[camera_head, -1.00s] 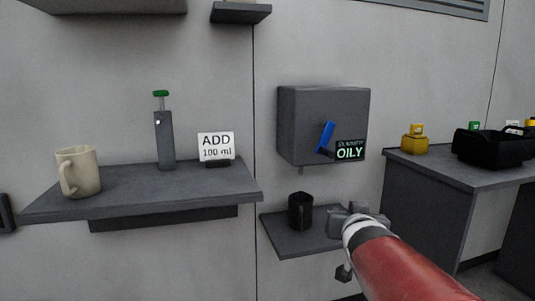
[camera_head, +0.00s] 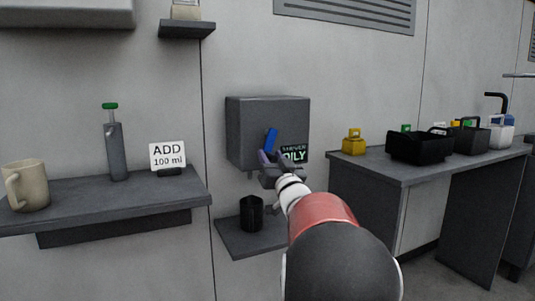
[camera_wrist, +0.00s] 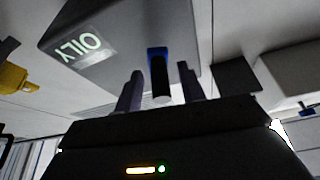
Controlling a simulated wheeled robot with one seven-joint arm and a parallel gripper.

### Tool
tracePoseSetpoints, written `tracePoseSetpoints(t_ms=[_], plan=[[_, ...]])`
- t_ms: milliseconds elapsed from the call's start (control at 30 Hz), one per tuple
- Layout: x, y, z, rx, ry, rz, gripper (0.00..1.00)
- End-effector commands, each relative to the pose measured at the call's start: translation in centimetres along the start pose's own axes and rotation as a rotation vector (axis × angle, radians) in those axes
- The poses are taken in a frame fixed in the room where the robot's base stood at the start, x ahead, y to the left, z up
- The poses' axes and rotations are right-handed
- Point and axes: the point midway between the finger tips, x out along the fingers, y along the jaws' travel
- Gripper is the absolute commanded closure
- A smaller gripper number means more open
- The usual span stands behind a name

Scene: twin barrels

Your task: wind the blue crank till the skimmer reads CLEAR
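The skimmer is a grey box (camera_head: 245,120) on the wall. Its display (camera_head: 295,153) is partly hidden by my gripper, but in the wrist view the display (camera_wrist: 82,48) reads OILY. The blue crank (camera_head: 270,138) is on the box's front, with its lower part behind my gripper. In the wrist view the crank (camera_wrist: 157,52) has a dark handle pointing toward me. My gripper (camera_head: 268,158) is at the crank. In the wrist view my gripper (camera_wrist: 160,88) is open, one finger on each side of the handle, with gaps showing on both sides.
A black mug (camera_head: 251,213) stands on a low shelf (camera_head: 238,240) below the box. The left shelf (camera_head: 80,200) holds a beige mug (camera_head: 28,187), a green-topped grey cylinder (camera_head: 116,150) and an "ADD 100 ml" sign (camera_head: 167,155). A bench (camera_head: 400,172) at right holds a yellow item and black bins.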

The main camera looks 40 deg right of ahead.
Motion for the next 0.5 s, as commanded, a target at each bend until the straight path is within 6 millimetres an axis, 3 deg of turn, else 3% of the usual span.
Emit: tracePoseSetpoints(t_ms=[200, 467, 500], plan=[[1.8, 0.0, 0.0, 0.0, 0.0, 0.0, 0.6], [1.9, 0.0, 0.0, 0.0, -0.001, 0.001, 0.6], [1.9, 0.0, 0.0, 0.0, -0.001, 0.001, 0.66]])
